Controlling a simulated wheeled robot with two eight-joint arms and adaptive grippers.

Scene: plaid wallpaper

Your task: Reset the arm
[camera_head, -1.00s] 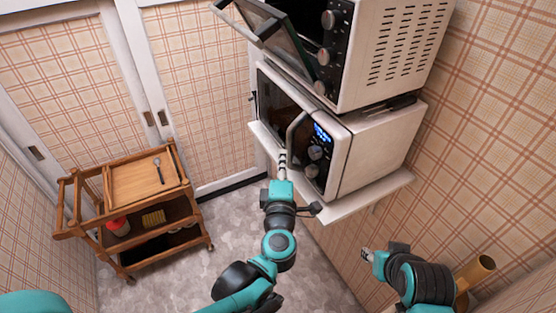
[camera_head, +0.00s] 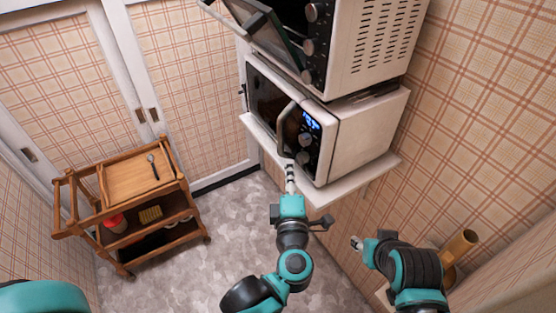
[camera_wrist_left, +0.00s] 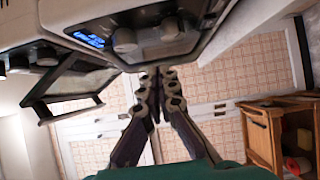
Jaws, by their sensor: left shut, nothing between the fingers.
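My left gripper (camera_head: 290,178) is in front of and below the microwave's front, near the lower end of its handle. In the left wrist view its fingers (camera_wrist_left: 157,88) are together with nothing between them. My right gripper (camera_head: 357,243) is at the lower right, small and near the wall; I cannot tell whether it is open. The white microwave (camera_head: 350,140) has a lit blue display and knobs, which also show at the top of the left wrist view (camera_wrist_left: 125,40). I cannot tell whether its door is fully shut.
A white shelf (camera_head: 345,190) holds the microwave, with a white oven (camera_head: 375,50) stacked on top, its door tilted open. A wooden cart (camera_head: 125,185) with a dark utensil stands at left. A brown cylinder (camera_head: 460,243) stands by my right arm. The floor between is clear.

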